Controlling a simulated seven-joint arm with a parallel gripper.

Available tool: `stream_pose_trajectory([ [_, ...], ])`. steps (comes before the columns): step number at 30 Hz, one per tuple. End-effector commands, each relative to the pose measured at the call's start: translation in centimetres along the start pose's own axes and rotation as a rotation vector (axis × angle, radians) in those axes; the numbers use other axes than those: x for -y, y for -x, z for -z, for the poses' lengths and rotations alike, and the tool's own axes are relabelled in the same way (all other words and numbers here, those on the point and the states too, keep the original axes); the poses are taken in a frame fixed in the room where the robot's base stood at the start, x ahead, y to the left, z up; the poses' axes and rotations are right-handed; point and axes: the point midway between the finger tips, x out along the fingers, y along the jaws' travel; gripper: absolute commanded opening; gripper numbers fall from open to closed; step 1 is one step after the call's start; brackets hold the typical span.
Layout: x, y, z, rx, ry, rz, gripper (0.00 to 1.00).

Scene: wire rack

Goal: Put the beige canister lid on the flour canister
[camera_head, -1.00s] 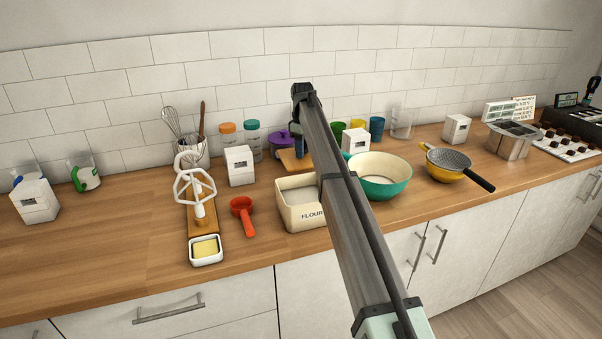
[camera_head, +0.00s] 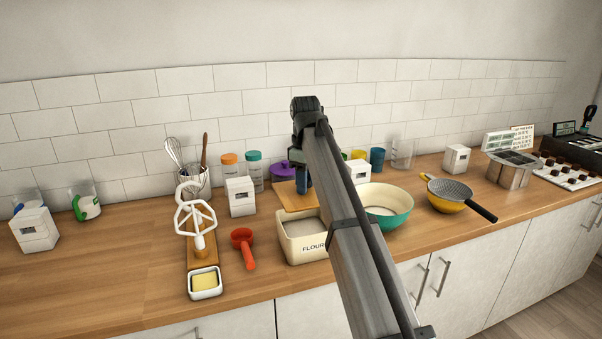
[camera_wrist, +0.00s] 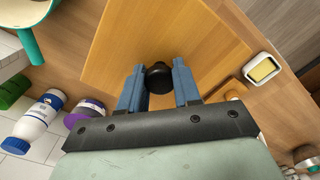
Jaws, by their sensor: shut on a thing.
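The lid is a flat square of light wood with a black knob (camera_wrist: 158,76). In the wrist view the lid (camera_wrist: 205,45) spreads out beneath my fingers. My gripper (camera_wrist: 158,82) has its two blue fingers closed on either side of the knob. In the head view the lid (camera_head: 290,203) is just behind the flour canister (camera_head: 304,249), partly hidden by my arm. I cannot tell its exact height above the counter. The cream canister, lettered FLOUR, stands upright and open near the counter's front edge; my arm covers its right side.
Left of the canister lie a red scoop (camera_head: 243,245) and a butter dish (camera_head: 205,282). A green bowl (camera_head: 395,215) stands close on the right. Behind are spice jars (camera_head: 254,172) and a white box (camera_head: 240,197). The counter's far left front is clear.

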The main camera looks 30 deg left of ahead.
Motion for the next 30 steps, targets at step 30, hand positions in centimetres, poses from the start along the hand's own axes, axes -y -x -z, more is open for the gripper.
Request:
stream_pose_trajectory([
  [30,0.6,-2.4,-0.5,0.0,-0.018,0.001,0.0],
])
